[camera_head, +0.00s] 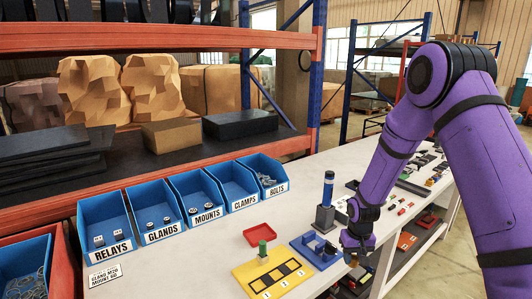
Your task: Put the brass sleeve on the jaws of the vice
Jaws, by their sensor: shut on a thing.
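My gripper (354,257) points down over the table's front edge, right of the blue compartment tray. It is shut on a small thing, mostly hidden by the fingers. A bit of brassy colour shows at the fingertips, which fits the brass sleeve, but it is too small to make out clearly. A dark fixture (355,284) at the front edge, just below my gripper, may be the vice. Its jaws cannot be made out, and I cannot tell whether the held thing touches it.
The blue compartment tray (303,243), a yellow numbered board (247,277) with a green peg, and a red tray (257,233) lie left of my gripper. A grey block with a blue-topped post (326,216) stands behind. Labelled blue bins (160,222) line the back. Small parts crowd the table's right.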

